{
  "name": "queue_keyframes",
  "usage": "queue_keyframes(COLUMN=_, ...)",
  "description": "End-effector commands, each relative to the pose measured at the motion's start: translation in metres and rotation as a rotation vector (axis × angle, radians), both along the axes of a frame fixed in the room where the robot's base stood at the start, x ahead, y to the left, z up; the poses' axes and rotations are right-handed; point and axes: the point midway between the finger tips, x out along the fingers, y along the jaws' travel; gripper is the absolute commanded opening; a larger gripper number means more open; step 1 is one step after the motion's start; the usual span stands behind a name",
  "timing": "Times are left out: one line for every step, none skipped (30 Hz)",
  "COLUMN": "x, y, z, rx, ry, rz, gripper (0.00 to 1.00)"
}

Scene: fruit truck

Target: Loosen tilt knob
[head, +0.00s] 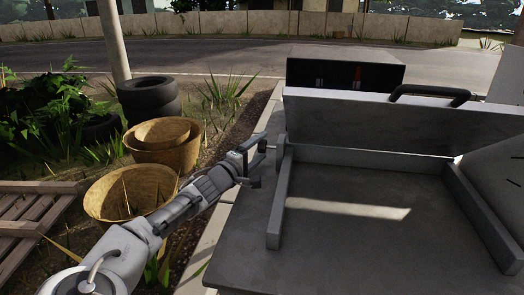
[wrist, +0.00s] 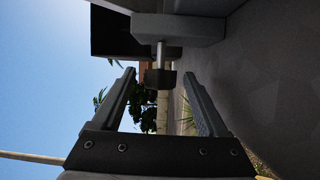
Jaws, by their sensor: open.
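In the wrist view, a dark knob (wrist: 160,79) sits on the end of a short metal shaft (wrist: 160,53) that comes out of a grey block (wrist: 180,29). My gripper (wrist: 158,76) is open, with one finger on each side of the knob. Gaps show between the knob and both fingers. I cannot tell how deep the knob lies between them. In the head view, my gripper (head: 256,163) is at the left edge of the grey tilting frame (head: 276,205). The knob cannot be made out there.
The frame's raised back panel (head: 390,118) carries a black handle (head: 430,93). A black box (head: 345,74) is behind it. Baskets (head: 130,192) and stacked tyres (head: 149,98) stand left of my arm. The grey surface (head: 360,255) inside the frame is bare.

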Motion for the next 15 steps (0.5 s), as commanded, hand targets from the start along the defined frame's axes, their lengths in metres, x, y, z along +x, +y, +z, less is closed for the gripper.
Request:
queue_keyframes(x=0.0041, y=-0.0033, z=-0.0007, rx=-0.001, ry=-0.001, rz=-0.001, gripper=0.76)
queue_keyframes(x=0.0059, y=-0.0042, z=-0.0003, rx=-0.001, ry=-0.001, rz=-0.001, gripper=0.76)
queue_keyframes(x=0.0079, y=-0.0055, z=-0.0001, rx=-0.001, ry=-0.001, rz=-0.001, gripper=0.76)
queue_keyframes(x=0.009, y=-0.0063, z=0.0002, rx=-0.001, ry=-0.001, rz=-0.001, gripper=0.76)
queue_keyframes(x=0.0098, y=-0.0069, z=0.0003, rx=-0.001, ry=-0.001, rz=-0.001, gripper=0.76)
queue_keyframes(x=0.0105, y=-0.0073, z=0.0005, rx=-0.001, ry=-0.001, rz=0.0, gripper=0.76)
queue_keyframes(x=0.0109, y=-0.0075, z=0.0005, rx=-0.001, ry=-0.001, rz=0.0, gripper=0.76)
queue_keyframes(x=0.011, y=-0.0075, z=0.0006, rx=-0.001, ry=-0.001, rz=0.0, gripper=0.76)
queue_keyframes(x=0.0111, y=-0.0075, z=0.0007, rx=0.0, ry=0.0, rz=0.0, gripper=0.76)
queue_keyframes(x=0.011, y=-0.0074, z=0.0008, rx=0.0, ry=0.0, rz=0.0, gripper=0.76)
queue_keyframes(x=0.0109, y=-0.0074, z=0.0008, rx=0.0, ry=0.0, rz=0.0, gripper=0.76)
queue_keyframes(x=0.0109, y=-0.0074, z=0.0008, rx=0.0, ry=0.0, rz=0.0, gripper=0.76)
queue_keyframes(x=0.0108, y=-0.0073, z=0.0008, rx=0.0, ry=0.0, rz=0.0, gripper=0.76)
queue_keyframes(x=0.0108, y=-0.0073, z=0.0008, rx=0.0, ry=0.0, rz=0.0, gripper=0.75)
queue_keyframes(x=0.0107, y=-0.0074, z=0.0008, rx=0.0, ry=0.0, rz=0.0, gripper=0.67)
